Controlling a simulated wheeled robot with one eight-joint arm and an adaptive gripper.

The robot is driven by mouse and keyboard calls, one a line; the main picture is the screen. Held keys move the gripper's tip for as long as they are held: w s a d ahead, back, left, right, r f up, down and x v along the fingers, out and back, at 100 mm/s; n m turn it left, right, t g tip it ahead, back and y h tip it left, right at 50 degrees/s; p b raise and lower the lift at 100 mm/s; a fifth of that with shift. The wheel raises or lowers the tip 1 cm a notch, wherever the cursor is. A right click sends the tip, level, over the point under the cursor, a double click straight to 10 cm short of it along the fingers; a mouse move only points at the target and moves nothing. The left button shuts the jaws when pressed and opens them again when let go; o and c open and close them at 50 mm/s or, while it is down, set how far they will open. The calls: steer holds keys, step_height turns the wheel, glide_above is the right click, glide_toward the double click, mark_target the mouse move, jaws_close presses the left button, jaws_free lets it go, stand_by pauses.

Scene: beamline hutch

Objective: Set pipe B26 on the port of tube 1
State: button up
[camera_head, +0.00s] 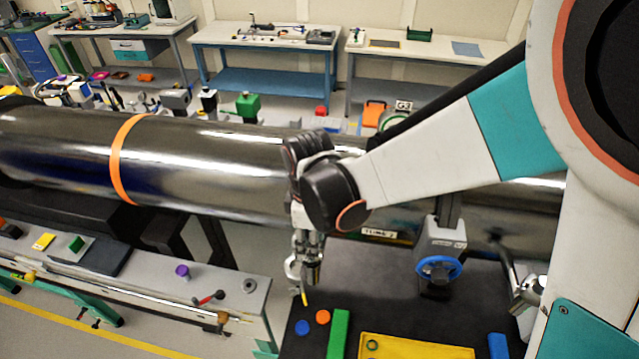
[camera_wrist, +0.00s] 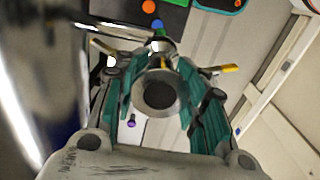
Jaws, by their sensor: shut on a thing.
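My gripper (camera_head: 304,262) points down beside the large steel tube (camera_head: 215,160), above the left edge of the dark bench top. In the wrist view its teal fingers (camera_wrist: 160,85) are closed on a short grey metal pipe (camera_wrist: 160,94), whose round open end faces the camera. Metal fittings with yellow tips show at the pipe's far end; I cannot tell whether they belong to it. The pipe's marking is not readable. A small tube label (camera_head: 380,234) sits under the steel tube, but its number is unclear. I cannot make out a tube 1 port.
A valve with a blue handwheel (camera_head: 438,267) stands right of my gripper. A yellow tray (camera_head: 400,346), a green block (camera_head: 338,333) and blue and orange discs (camera_head: 323,317) lie on the dark bench. A grey bench (camera_head: 150,272) with small parts is at left.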

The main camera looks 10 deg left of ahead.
steer(key=shift+f+b, duration=0.65)
steer(key=shift+b, duration=0.2)
stand_by(1.6)
steer(key=o, duration=1.4)
steer(key=shift+r+p, duration=0.15)
steer(key=shift+p, duration=0.15)
